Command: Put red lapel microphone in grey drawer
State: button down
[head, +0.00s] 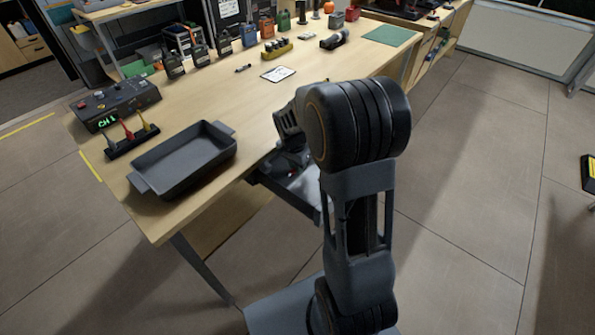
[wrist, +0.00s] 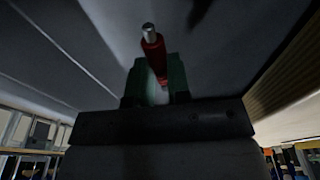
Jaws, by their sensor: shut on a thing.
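The red lapel microphone (wrist: 153,50), a small red cylinder with a silver tip, shows in the wrist view. My gripper (wrist: 158,82) is shut on it with its green fingertips, and the silver end sticks out past them. In the head view the grey drawer (head: 308,187) stands open under the table's front edge, with its light grey inside partly hidden behind my arm. My wrist is over the drawer; my fingertips and the microphone are hidden there. Grey surfaces surround the fingertips in the wrist view; I cannot tell whether the microphone touches them.
A dark grey tray (head: 186,160) lies on the wooden table (head: 215,105) left of my arm. A rack with coloured plugs (head: 131,139) and a control box (head: 115,104) stand behind it. Several radios line the table's back. The floor at right is mostly clear.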

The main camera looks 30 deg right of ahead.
aim_at(297, 176)
jog(key=shift+w+f+b, duration=0.15)
jog(key=shift+f, duration=0.75)
jog(key=shift+w+f+b, duration=0.1)
jog(key=shift+f+b, duration=0.05)
jog(key=shift+f, duration=0.75)
jog(key=shift+f, duration=0.2)
jog(key=c, duration=1.1)
grip_release()
jog(key=shift+r, duration=0.1)
